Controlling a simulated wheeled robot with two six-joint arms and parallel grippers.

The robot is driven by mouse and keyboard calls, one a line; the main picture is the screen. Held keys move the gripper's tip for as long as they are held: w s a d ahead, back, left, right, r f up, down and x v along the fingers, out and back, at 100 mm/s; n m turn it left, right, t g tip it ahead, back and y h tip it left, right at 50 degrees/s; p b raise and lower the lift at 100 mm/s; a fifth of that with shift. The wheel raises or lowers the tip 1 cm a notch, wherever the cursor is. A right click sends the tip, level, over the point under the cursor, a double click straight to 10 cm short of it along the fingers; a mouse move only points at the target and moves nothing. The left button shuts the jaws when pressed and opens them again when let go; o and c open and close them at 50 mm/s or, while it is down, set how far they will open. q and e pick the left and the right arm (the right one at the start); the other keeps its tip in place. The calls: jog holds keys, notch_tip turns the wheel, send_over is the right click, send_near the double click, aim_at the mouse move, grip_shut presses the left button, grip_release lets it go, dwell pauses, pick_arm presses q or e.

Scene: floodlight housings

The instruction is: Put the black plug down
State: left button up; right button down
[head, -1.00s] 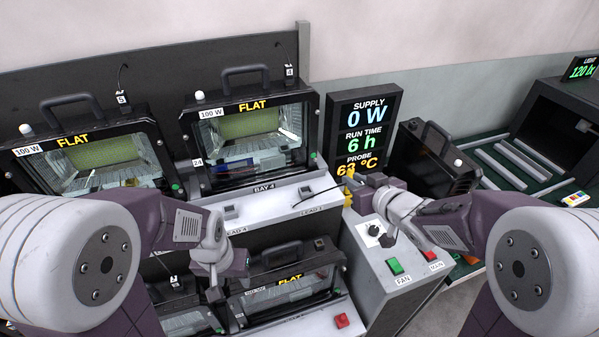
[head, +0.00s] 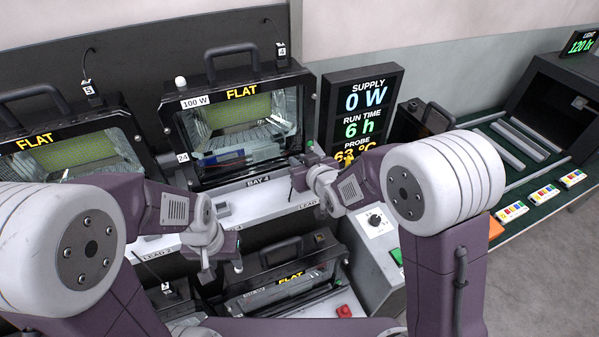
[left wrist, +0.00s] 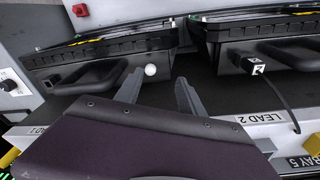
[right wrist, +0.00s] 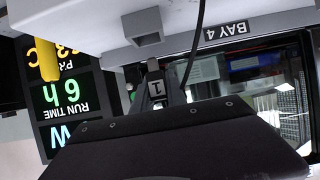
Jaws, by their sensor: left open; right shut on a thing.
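The black plug (right wrist: 155,88), labelled 1, is between the fingers of my right gripper (right wrist: 160,80), which is shut on it. Its black cable (right wrist: 197,45) runs up past the fingers in the right wrist view. The plug is close to a grey socket block (right wrist: 145,27) on the white ledge (right wrist: 90,15) by the BAY 4 label; I cannot tell whether they touch. In the head view my right gripper (head: 299,170) is over the ledge in front of the floodlight, partly hidden by its wrist. My left gripper (left wrist: 158,90) is open and empty.
Floodlight housings marked FLAT (head: 238,125) stand behind the ledge. Another black plug (left wrist: 252,65), labelled 2, sits at a lower housing with its cable hanging. The display board (head: 360,110) and grey dial box (head: 374,235) are at the right. Coloured cards (head: 543,193) lie on the green surface.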

pick_arm(q)
jog(key=shift+s, duration=0.1)
pick_arm(e)
jog(key=shift+s, duration=0.1)
notch_tip(320, 180, down, 4)
jog(key=shift+r, duration=0.1)
jog(key=shift+f, duration=0.2)
jog(key=shift+r, duration=0.1)
pick_arm(q)
jog(key=shift+f+b, duration=0.3)
pick_arm(e)
jog(key=shift+f, duration=0.25)
pick_arm(q)
jog(key=shift+r, duration=0.1)
pick_arm(e)
jog(key=c, duration=1.3)
grip_release()
jog(key=shift+c, duration=0.2)
jog(key=shift+r, duration=0.1)
